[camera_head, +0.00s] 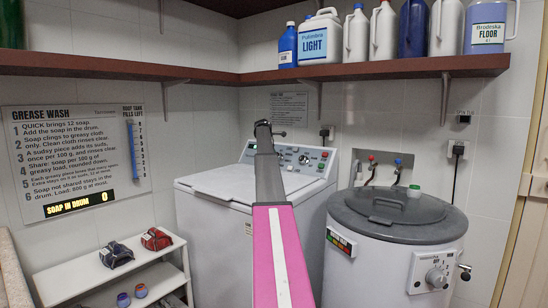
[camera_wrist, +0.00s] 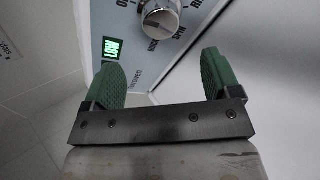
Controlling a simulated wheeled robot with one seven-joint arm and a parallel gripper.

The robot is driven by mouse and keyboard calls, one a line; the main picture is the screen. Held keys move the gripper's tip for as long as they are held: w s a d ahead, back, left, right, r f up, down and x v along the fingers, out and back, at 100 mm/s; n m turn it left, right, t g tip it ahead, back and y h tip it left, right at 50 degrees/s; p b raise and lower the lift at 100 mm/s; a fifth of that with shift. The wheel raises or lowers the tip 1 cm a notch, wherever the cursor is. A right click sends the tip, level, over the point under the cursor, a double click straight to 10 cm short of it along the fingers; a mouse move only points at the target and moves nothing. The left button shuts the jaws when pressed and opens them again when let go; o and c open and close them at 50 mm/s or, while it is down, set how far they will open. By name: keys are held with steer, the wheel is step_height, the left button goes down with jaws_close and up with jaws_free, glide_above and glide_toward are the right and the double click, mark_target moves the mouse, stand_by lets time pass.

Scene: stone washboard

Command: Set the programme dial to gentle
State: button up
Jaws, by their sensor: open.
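The washing machine (camera_head: 215,192) stands in the middle with a blue control panel (camera_head: 315,164) along its back. A round silver dial (camera_head: 304,159) shows on that panel in the head view.
A grey-lidded drum (camera_head: 400,235) with its own dial (camera_head: 436,277) stands at the right. A shelf (camera_head: 370,73) with several bottles hangs above the machine. The machine's lid (camera_head: 225,182) is bare and shut.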

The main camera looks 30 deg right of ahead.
steer(key=x, duration=1)
steer(key=shift+c, duration=0.3)
steer(key=c, duration=0.9)
